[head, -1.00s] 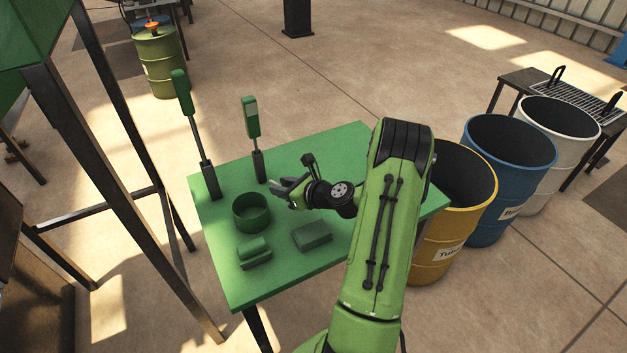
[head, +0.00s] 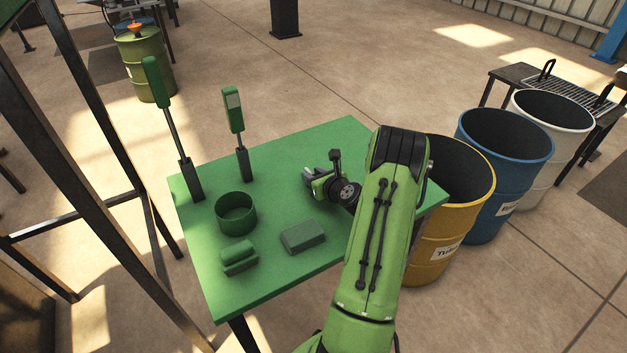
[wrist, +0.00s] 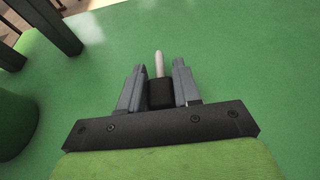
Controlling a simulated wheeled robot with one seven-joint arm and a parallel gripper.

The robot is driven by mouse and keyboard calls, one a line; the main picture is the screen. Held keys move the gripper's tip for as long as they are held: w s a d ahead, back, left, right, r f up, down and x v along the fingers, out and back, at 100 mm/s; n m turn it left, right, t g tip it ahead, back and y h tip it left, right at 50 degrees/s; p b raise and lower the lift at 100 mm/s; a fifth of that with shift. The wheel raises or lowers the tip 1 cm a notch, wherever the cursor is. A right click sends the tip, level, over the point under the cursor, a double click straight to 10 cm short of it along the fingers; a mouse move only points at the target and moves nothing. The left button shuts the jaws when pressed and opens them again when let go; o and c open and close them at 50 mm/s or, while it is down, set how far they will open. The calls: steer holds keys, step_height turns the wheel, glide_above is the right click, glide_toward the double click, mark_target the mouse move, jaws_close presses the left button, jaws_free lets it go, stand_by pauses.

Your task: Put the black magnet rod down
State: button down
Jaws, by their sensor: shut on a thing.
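The black magnet rod (wrist: 161,94) is between the two grey fingers of my gripper (wrist: 157,67) in the wrist view. It has a black body and a pale, narrow tip pointing away from the palm. In the head view my gripper (head: 309,176) is low over the right half of the green table (head: 270,160). The rod is not clearly visible there. I cannot tell whether it touches the tabletop.
A round green cup (head: 237,228), a green block (head: 303,237) and a small holder (head: 239,260) stand on the table. Two green-handled tools (head: 152,82) (head: 233,108) stand upright on the left. A yellow barrel (head: 478,212) is at the right edge. The table's back middle is clear.

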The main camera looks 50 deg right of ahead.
steer(key=shift+f, duration=0.55)
steer(key=c, duration=0.8)
jaws_free()
